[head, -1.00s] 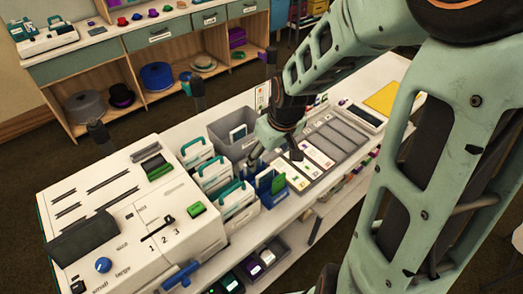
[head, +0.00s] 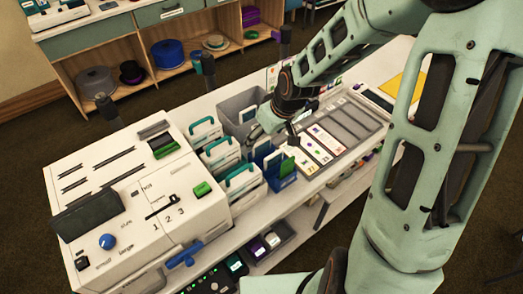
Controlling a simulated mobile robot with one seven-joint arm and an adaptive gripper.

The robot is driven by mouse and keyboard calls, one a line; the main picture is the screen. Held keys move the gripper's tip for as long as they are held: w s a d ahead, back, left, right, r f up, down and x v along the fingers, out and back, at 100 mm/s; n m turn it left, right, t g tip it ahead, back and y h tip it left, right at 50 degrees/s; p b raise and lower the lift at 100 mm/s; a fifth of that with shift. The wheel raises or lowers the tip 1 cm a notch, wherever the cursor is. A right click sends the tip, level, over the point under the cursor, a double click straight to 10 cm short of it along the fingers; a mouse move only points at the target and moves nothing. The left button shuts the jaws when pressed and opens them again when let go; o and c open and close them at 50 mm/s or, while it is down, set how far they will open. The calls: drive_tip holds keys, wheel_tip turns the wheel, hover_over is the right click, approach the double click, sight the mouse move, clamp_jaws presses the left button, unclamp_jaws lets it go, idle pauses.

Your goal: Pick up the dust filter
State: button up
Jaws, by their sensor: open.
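My gripper (head: 275,141) points down over the bench, with its two fingers spread and nothing seen between them. It is above and just behind a blue holder (head: 284,181) that has blue and green upright pieces in it. Left of it stand several white cartridges with teal handles, such as the front one (head: 241,187). A similar white piece (head: 247,114) stands in a grey bin (head: 231,107) behind. No label names the dust filter, so I cannot tell which piece it is.
A large white machine (head: 145,210) with slots and a blue lever fills the bench's left end. A grey tray (head: 345,131) with label cards lies right of my gripper. A yellow sheet (head: 402,88) is farther right. Shelves (head: 165,80) stand behind.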

sight(261, 142)
drive_tip(key=x, duration=0.4)
drive_tip(key=shift+w+f, duration=0.1)
drive_tip(key=shift+f, duration=0.3)
drive_tip(key=c, duration=0.8)
